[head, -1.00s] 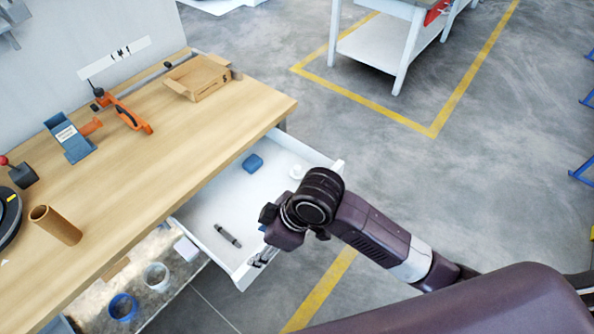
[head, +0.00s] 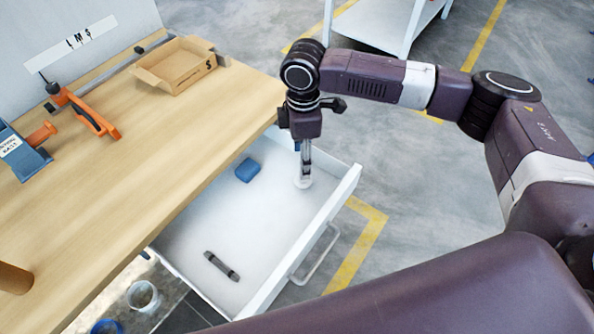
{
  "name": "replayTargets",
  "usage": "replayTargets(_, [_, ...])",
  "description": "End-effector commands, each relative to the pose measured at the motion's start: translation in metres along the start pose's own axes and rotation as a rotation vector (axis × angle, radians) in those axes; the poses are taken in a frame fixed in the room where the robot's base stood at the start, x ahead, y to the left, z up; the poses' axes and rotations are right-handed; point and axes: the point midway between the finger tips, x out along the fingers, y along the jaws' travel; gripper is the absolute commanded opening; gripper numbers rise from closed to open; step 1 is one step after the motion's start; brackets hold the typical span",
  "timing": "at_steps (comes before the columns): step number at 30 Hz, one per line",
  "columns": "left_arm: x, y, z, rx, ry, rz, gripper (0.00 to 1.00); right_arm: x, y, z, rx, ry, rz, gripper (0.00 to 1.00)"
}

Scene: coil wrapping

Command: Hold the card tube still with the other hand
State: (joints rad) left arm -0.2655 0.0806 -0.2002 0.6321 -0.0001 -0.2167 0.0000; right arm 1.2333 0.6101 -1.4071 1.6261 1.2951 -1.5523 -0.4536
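The brown card tube (head: 14,278) is at the left edge on the wooden bench, partly cut off by the picture edge. No gripper is near it. My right gripper (head: 305,176) points down into the open white drawer (head: 200,213). Its fingers are at a small white round thing (head: 304,183) that they partly hide. I cannot tell whether the fingers touch or grip it, or how wide they are apart. My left gripper is out of view.
The drawer also holds a blue block (head: 249,169) and a dark grey rod (head: 222,266). On the bench are an open cardboard box (head: 178,72), an orange tool (head: 93,118) and a blue holder (head: 20,155). The bench's middle is clear.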

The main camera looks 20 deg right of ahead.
Motion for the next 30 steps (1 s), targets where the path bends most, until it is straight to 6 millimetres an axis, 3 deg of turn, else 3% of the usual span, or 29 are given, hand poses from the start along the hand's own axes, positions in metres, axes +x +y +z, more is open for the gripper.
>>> replayTargets(3, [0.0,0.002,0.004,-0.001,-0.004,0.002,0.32,0.007,0.0,0.001,0.002,-0.002,-0.002,0.54])
replayTargets(9, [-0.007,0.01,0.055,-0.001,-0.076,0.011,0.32,0.029,-0.001,0.002,0.002,-0.002,-0.003,0.54])
replayTargets(12, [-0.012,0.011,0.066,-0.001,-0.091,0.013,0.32,0.042,-0.002,0.002,0.003,-0.003,-0.002,0.54])
replayTargets(18, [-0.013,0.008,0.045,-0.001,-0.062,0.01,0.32,0.071,-0.003,0.001,0.001,-0.002,-0.002,0.54])
replayTargets(23, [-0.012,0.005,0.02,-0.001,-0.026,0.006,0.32,0.078,-0.003,0.002,0.002,0.0,0.001,0.54])
replayTargets(28, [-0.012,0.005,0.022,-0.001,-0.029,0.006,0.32,0.078,-0.003,0.002,0.001,-0.001,0.0,0.53])
replayTargets(30, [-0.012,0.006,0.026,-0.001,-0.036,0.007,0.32,0.078,-0.003,0.002,0.001,-0.001,0.0,0.45])
